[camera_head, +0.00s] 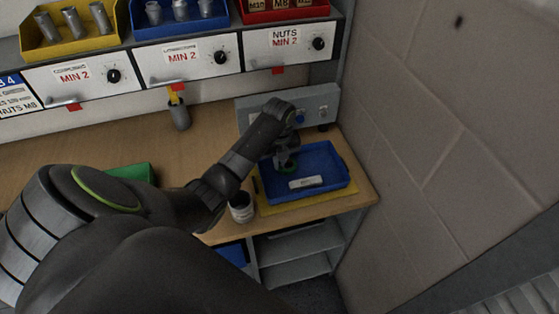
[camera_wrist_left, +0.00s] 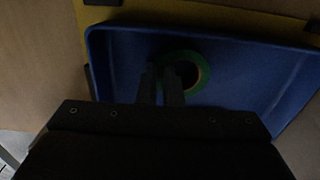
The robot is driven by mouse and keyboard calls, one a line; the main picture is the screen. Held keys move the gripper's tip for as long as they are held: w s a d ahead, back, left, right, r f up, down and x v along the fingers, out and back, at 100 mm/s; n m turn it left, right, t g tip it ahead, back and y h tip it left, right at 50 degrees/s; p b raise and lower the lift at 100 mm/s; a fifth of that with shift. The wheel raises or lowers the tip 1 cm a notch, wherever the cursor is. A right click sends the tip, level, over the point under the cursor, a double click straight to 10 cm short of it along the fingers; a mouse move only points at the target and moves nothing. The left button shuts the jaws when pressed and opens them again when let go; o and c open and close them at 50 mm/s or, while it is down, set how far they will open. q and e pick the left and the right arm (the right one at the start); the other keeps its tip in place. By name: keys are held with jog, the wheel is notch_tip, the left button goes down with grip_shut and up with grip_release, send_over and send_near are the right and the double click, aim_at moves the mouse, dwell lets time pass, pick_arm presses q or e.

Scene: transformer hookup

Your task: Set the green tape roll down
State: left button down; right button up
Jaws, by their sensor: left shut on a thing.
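The green tape roll (camera_head: 289,169) is at my left gripper (camera_head: 286,160), inside the outline of the blue tray (camera_head: 333,165). In the left wrist view the roll (camera_wrist_left: 204,66) shows as a green ring with a dark centre, and the fingers of my left gripper (camera_wrist_left: 170,84) are shut on its near left rim. The blue tray (camera_wrist_left: 250,60) lies beneath it. I cannot tell whether the roll touches the tray floor. My right gripper is not in view.
The tray stands on a yellow mat (camera_head: 268,208) at the bench's right end. A pale labelled block (camera_head: 306,182) lies in the tray. A dark-topped jar (camera_head: 242,208) stands left of it, and a grey panel (camera_head: 318,104) behind. A wall (camera_head: 450,130) bounds the right.

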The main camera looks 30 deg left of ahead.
pick_arm(q)
jog(key=shift+f, duration=0.1)
jog(key=c, duration=1.6)
grip_release()
jog(key=shift+r, duration=0.3)
notch_tip(320, 180, up, 7)
jog(key=shift+w+f+b, duration=0.1)
jog(key=shift+f+b, duration=0.05)
jog(key=shift+b, duration=0.35)
notch_tip(320, 180, up, 5)
jog(key=p, duration=0.5)
